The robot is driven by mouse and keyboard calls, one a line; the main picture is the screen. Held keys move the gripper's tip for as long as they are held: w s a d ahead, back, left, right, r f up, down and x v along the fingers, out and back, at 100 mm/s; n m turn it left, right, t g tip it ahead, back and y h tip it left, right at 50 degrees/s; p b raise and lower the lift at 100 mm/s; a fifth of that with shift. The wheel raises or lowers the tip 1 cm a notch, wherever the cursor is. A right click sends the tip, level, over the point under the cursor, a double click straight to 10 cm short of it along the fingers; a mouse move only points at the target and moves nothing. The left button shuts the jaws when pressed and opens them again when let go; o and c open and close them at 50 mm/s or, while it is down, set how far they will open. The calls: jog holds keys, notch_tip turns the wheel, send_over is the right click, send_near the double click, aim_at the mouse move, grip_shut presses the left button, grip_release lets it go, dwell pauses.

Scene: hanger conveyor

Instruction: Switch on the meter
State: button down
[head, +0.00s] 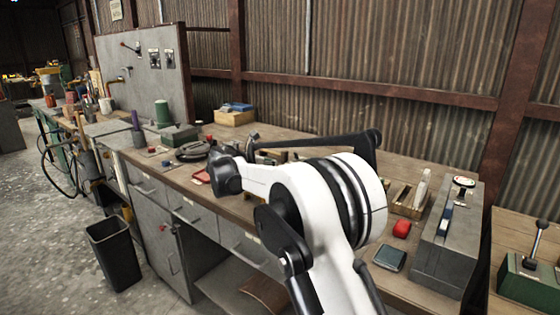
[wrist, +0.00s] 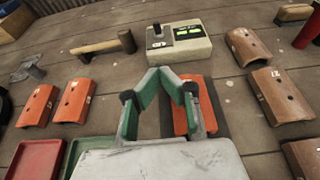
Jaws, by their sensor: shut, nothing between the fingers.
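The meter looks to be the cream box (wrist: 178,42) at the top middle of the wrist view. It has a black upright lever or switch (wrist: 157,31) at its left and a small panel with a greenish display (wrist: 188,32) at its right. My gripper (wrist: 163,72) is shut and empty, its green-edged fingertips meeting just on the near side of the box. The picture shows no clear contact with it. An orange curved piece (wrist: 190,120) lies partly behind the right finger. In the head view my arm covers this part of the bench.
Several curved orange and brown pieces (wrist: 249,48) lie either side on the planks. A wooden-handled tool (wrist: 97,46) lies left of the box. Red tray (wrist: 36,158) is at lower left. In the head view, a grey case (head: 446,240) stands on the bench's right end.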

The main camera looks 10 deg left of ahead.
jog(key=b+x, duration=0.1)
jog(key=x, duration=0.8)
jog(key=shift+w+d+f, duration=0.1)
jog(key=shift+f, duration=0.1)
jog(key=shift+w+d+r+b, duration=0.15)
jog(key=shift+w+d+r, duration=0.15)
jog(key=shift+w, duration=0.15)
jog(key=shift+w+d+r+b, duration=0.15)
jog(key=shift+w+d+r, duration=0.1)
jog(key=shift+w, duration=0.15)
jog(key=shift+w+d+r, duration=0.3)
jog(key=shift+w+r, duration=0.1)
jog(key=shift+w, duration=0.25)
jog(key=shift+d+r, duration=0.1)
jog(key=shift+d, duration=0.05)
